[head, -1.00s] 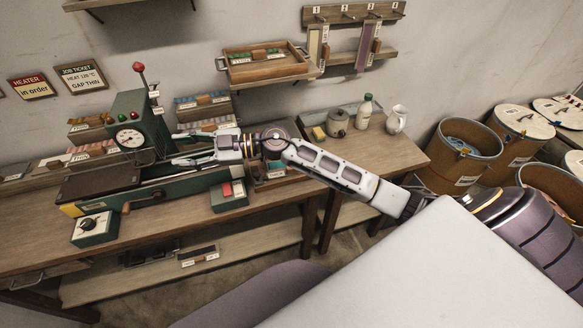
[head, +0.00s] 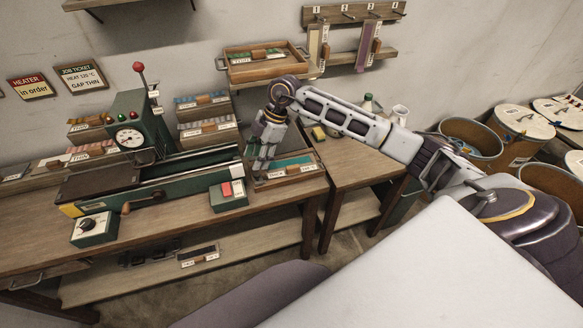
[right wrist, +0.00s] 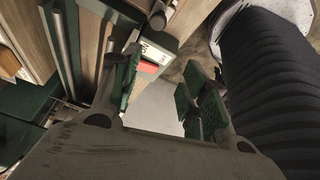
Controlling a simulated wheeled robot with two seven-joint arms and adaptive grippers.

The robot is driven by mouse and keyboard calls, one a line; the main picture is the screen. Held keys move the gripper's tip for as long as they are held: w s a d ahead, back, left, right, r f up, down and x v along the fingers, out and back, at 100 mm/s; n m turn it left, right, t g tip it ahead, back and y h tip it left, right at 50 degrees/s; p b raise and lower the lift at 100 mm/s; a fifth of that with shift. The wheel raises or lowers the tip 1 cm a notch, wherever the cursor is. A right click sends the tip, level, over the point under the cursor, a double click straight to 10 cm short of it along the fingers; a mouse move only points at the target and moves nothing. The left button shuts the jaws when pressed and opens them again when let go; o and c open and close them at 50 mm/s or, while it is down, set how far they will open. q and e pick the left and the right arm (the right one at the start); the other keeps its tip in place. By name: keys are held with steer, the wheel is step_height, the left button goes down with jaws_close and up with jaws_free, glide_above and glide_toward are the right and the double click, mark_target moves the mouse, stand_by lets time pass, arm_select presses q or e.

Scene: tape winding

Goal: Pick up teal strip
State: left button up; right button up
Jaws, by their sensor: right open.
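A teal strip (head: 294,161) appears to lie in a low wooden tray (head: 300,178) on the bench, right of the green machine. My right gripper (head: 258,168) points down at the tray's left end, beside the visible teal and partly covering it. It is open and holds nothing that I can see. In the right wrist view its two green-padded fingers (right wrist: 160,95) stand apart, and I cannot make out the teal strip there. My left gripper is not in view.
The green machine (head: 135,118) stands on the left with a green control box (head: 229,197) with red and white buttons close to my right gripper. Labelled racks (head: 203,100) are behind. A wooden tray (head: 262,68) sits on the wall shelf. Drums (head: 520,125) stand at right.

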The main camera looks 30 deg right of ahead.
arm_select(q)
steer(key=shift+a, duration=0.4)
arm_select(e)
steer(key=d+r+m+h, duration=0.2)
steer(key=d+h, duration=0.3)
steer(key=d, duration=0.8)
steer(key=shift+m+g, duration=0.4)
steer(key=shift+m, duration=0.4)
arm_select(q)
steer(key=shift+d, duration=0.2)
arm_select(e)
glide_above(293, 166)
step_height(293, 166, down, 8)
steer(key=shift+w+d+r, duration=0.15)
steer(key=shift+r, duration=0.1)
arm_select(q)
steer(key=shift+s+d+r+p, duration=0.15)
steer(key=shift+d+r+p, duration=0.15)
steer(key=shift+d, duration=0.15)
arm_select(e)
steer(key=shift+f, duration=0.55)
